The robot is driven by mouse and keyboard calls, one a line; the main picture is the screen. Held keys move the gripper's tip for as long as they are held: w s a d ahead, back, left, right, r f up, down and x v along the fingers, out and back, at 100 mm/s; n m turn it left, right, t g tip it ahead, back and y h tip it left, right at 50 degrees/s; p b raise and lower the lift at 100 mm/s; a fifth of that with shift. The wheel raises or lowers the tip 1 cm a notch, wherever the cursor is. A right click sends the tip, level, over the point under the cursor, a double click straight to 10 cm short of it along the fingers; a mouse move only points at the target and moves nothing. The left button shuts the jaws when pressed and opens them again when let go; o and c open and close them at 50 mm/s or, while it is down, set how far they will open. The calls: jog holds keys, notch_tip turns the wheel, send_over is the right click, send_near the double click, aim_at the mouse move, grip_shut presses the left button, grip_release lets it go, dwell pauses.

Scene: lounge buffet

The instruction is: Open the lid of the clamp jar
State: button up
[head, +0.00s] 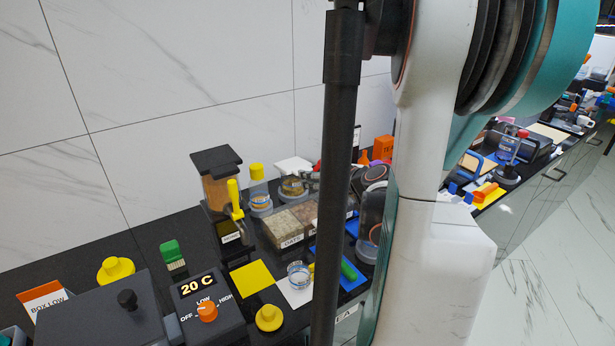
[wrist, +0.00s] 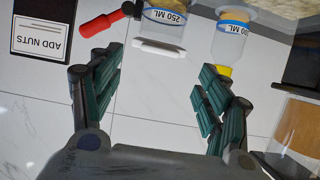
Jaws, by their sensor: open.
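A clear jar (wrist: 165,27) with a blue-edged 250 ML label and a white lid (wrist: 158,47) shows inverted at the top of the wrist view; I take it for the clamp jar. Its clamp is not clear to see. In the head view a small glass jar (head: 292,188) with brown contents stands near the wall, a white piece (head: 293,164) just above it. My gripper (wrist: 160,66) is open and empty. Its green-padded fingers are spread wide, with the white lid ahead between the tips. No contact shows. In the head view my arm hides the gripper.
A second labelled jar with a yellow top (head: 257,172) stands close beside. A red handle (wrist: 106,20) lies on the other side, near the ADD NUTS sign (wrist: 41,36). A brown dispenser (head: 218,190) and a boxed tray (head: 285,228) crowd the counter. The wall is close behind.

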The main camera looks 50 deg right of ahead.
jog(key=b, duration=0.2)
send_near(295, 167)
notch_tip(295, 167, down, 3)
jog(key=w+d, duration=0.2)
jog(key=w, duration=0.1)
jog(key=shift+r, duration=0.2)
jog(key=c, duration=1.5)
jog(key=shift+r+p, duration=0.1)
jog(key=shift+p, duration=0.2)
